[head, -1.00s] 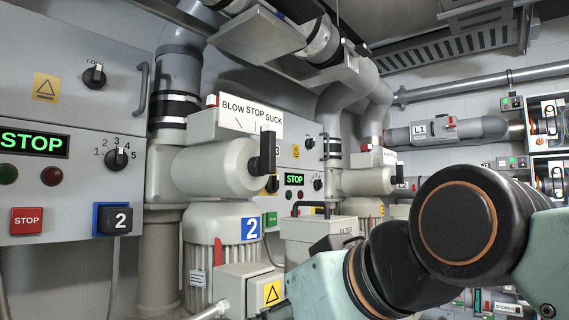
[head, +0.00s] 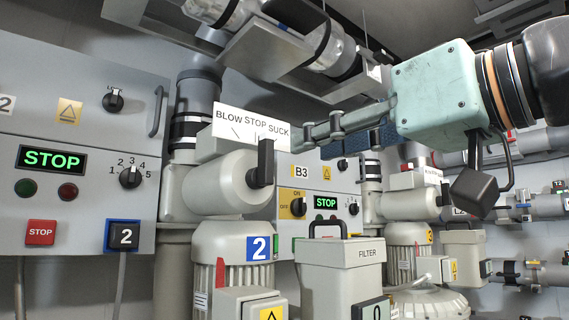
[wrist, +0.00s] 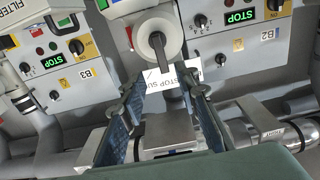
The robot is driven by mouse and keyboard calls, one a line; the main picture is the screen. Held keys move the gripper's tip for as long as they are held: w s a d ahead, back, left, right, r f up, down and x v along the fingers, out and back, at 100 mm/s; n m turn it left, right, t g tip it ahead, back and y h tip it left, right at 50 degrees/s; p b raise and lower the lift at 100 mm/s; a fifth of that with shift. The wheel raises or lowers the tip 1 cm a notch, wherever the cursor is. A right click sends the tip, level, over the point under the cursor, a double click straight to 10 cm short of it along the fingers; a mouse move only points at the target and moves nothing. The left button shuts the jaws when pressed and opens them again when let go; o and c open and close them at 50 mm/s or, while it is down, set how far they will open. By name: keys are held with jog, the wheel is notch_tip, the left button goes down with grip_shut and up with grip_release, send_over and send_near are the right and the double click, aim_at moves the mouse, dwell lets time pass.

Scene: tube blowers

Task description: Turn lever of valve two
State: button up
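The valve two lever (head: 262,163) is a black handle on the end of a cream cylindrical valve body (head: 215,183). It stands about upright, below the SUCK end of the BLOW STOP SUCK sign (head: 252,124). A blue label 2 (head: 259,247) is on the motor below. My gripper (head: 308,135) is open and empty, to the right of the lever and a little above it. In the wrist view the lever (wrist: 160,46) shows ahead of the two spread fingers (wrist: 162,92), apart from them.
At left is a control panel with a green STOP display (head: 51,159) and a 1-to-5 knob (head: 130,177). A FILTER box (head: 340,253) stands at lower right of the valve. A large pipe (head: 310,45) runs overhead. Panel B3 (head: 300,172) is behind my gripper.

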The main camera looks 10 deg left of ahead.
aim_at(270, 160)
jog(key=p+x, duration=0.1)
jog(key=x, duration=0.9)
jog(key=shift+w+a+p, duration=0.15)
jog(key=shift+a+p, duration=0.05)
jog(key=shift+p, duration=0.15)
jog(key=shift+c, duration=0.3)
grip_shut()
